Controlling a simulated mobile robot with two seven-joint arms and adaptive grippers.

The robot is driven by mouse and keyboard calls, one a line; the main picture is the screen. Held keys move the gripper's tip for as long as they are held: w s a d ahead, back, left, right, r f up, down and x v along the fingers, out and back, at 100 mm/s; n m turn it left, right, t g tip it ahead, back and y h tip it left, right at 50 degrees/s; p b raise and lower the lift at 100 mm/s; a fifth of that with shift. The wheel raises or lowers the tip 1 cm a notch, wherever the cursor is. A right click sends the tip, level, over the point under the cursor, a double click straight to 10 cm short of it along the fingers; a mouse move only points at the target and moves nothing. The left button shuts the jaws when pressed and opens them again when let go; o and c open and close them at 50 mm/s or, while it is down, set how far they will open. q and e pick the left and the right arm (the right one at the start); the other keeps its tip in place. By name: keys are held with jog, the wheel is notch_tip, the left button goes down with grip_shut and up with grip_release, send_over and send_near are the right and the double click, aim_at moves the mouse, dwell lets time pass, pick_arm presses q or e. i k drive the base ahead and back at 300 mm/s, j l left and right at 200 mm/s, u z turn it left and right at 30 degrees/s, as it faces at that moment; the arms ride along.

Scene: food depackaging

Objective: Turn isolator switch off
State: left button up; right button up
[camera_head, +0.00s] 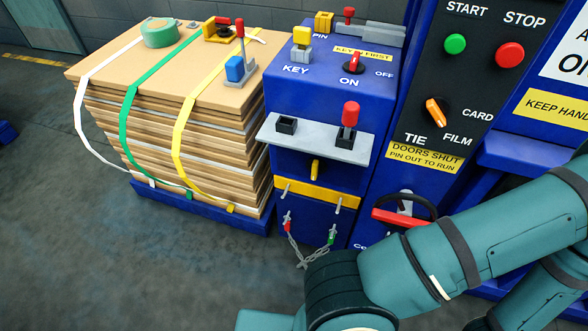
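The isolator switch (355,62) is a small red handle on a dark base, on top of the blue cabinet (310,92). The word ON is printed just in front of it and OFF to its right. The handle looks upright in the picture, and its exact turn is hard to tell at this size. My teal arm crosses the lower right, well in front of and below the switch. Neither gripper shows in the head view, and nothing of mine touches the switch.
A yellow key block (302,38) stands left of the switch. A grey shelf (325,141) below carries a red-handled tool (350,115). A control panel with a green button (455,43) and red button (509,55) rises at right.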

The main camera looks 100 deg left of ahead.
aim_at(316, 165)
jog(key=u, duration=3)
